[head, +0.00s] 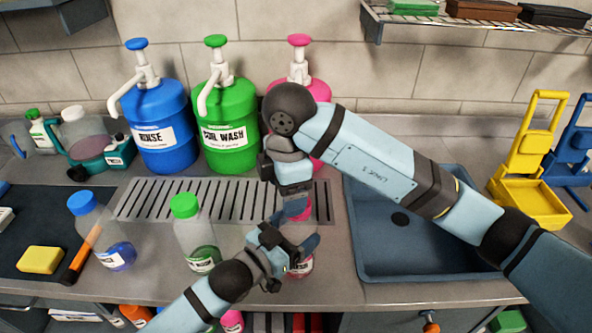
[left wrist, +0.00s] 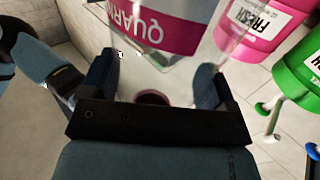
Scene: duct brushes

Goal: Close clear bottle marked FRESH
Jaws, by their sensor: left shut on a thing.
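My left gripper (head: 290,250) is shut around a clear bottle (head: 302,268) with some pink liquid low in it, at the counter's front edge. My right gripper (head: 295,195) points down from above, over the bottle. A pink cap (head: 297,208) shows just below its fingers. The fingers' grip on the cap, and whether the cap touches the bottle's neck, cannot be told.
A pink pump jug (head: 318,88), marked FRESH in the left wrist view (left wrist: 252,25), stands behind my right arm. Green (head: 225,120) and blue (head: 160,125) pump jugs stand beside it. Green-capped (head: 195,235) and blue-capped (head: 100,235) bottles stand left. The sink (head: 400,265) is right.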

